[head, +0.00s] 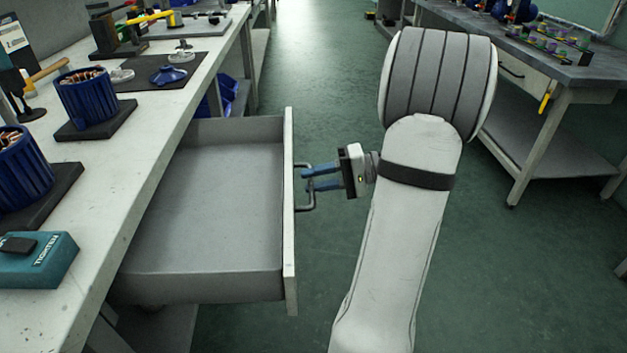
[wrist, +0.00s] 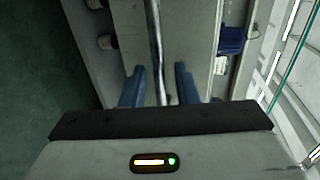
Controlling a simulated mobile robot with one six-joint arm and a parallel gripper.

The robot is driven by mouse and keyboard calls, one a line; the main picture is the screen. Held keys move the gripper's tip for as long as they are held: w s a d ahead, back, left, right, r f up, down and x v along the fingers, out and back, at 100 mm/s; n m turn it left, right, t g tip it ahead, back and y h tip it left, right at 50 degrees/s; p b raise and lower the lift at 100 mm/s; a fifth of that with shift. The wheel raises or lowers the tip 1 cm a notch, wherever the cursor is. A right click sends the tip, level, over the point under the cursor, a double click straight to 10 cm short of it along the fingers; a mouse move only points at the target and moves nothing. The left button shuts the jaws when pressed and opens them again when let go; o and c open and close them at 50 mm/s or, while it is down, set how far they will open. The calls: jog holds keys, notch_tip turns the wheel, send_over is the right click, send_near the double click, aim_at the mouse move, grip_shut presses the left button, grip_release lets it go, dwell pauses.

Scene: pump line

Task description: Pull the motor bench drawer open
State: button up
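The drawer (head: 215,190) of the left bench stands pulled far out and looks empty inside. Its pale front panel (head: 289,215) carries a grey bar handle (head: 311,196). My gripper (head: 312,178) is at the handle from the right, its two blue fingers spaced apart. In the wrist view the handle bar (wrist: 156,50) runs between the fingers of my gripper (wrist: 160,85), with gaps showing on both sides. The fingers look open around the bar and not closed on it.
A second bench (head: 590,75) with a closed drawer (head: 520,77) stands at the right. The green floor between the benches is clear apart from my arm.

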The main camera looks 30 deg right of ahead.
jog(key=p+v, duration=0.2)
jog(key=v, duration=0.5)
jog(key=shift+s+d+p, duration=0.2)
jog(key=shift+d+p, duration=0.1)
jog(key=shift+d, duration=0.05)
dwell(0.4)
